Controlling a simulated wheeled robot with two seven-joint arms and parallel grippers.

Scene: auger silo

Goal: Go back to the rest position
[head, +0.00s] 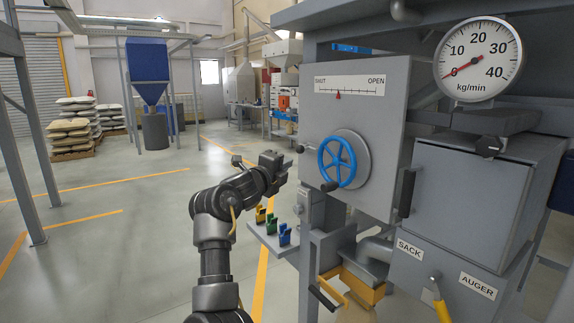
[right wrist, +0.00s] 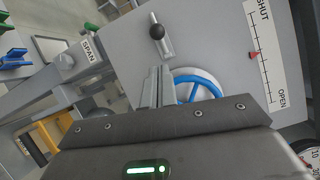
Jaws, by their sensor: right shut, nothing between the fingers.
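My right gripper (head: 284,168) is shut and empty, held in the air left of the blue handwheel (head: 343,158) on the grey machine. In the right wrist view its closed fingers (right wrist: 158,86) show in front of the handwheel (right wrist: 194,88) and overlap part of it; whether they touch it I cannot tell, but in the head view they look apart. The red pointer (head: 338,94) on the SHUT–OPEN scale stands nearer SHUT. The kg/min dial (head: 478,60) has its needle at about 0. My left gripper is not in view.
A black-knobbed lever (right wrist: 156,31) is close to the gripper. A yellow-handled lever (head: 441,306) stands between SACK and AUGER. The floor (head: 130,240) to the left is open.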

